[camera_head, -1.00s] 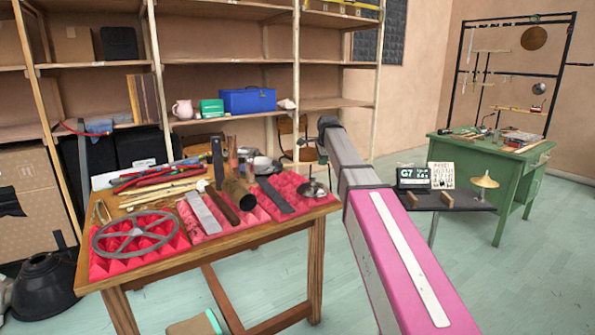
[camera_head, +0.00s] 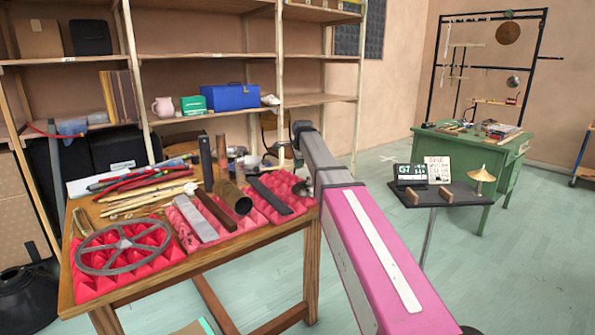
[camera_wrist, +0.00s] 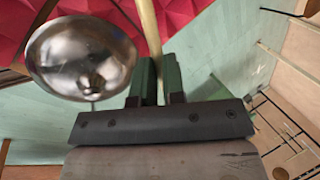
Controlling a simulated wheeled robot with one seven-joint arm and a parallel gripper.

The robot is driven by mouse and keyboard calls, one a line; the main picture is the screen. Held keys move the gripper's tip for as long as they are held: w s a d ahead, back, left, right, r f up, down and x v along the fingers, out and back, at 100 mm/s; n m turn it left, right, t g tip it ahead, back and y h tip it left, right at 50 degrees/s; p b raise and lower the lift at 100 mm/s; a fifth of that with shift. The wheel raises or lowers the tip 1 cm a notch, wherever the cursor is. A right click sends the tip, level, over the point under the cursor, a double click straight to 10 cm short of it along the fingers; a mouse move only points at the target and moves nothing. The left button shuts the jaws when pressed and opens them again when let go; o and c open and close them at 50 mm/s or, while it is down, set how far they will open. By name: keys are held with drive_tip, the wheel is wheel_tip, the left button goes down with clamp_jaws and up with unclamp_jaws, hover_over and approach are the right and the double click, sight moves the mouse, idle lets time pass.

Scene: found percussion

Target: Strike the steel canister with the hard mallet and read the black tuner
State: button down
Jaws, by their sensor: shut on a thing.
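In the wrist view, the green fingers of my gripper (camera_wrist: 159,78) are shut on a pale wooden handle (camera_wrist: 149,32), which I take as the hard mallet's; its head is not in view. A round, shiny metal piece (camera_wrist: 80,52) shows left of the fingers, apart from them in the picture. I cannot tell whether it is the steel canister. In the head view, a shiny metal vessel (camera_head: 254,160) stands partly hidden behind the tube on the wooden table. The black tuner (camera_head: 409,174) stands on a small dark stand, its display seeming to read G7.
The wooden table (camera_head: 180,262) carries red foam (camera_head: 270,210), a grey handwheel (camera_head: 123,247), metal bars, a brass tube (camera_head: 233,196) and several sticks. The dark stand (camera_head: 450,196) also holds a card (camera_head: 437,168) and a brass cone (camera_head: 481,180). A green desk (camera_head: 500,165) stands behind it.

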drive_tip(key=shift+f, duration=1.6)
drive_tip(key=shift+w+a, duration=0.45)
drive_tip(key=shift+w, duration=0.25)
drive_tip(key=shift+w+a, duration=0.45)
drive_tip(key=shift+w, duration=0.3)
drive_tip(key=shift+w+a, duration=0.45)
drive_tip(key=shift+w, duration=0.25)
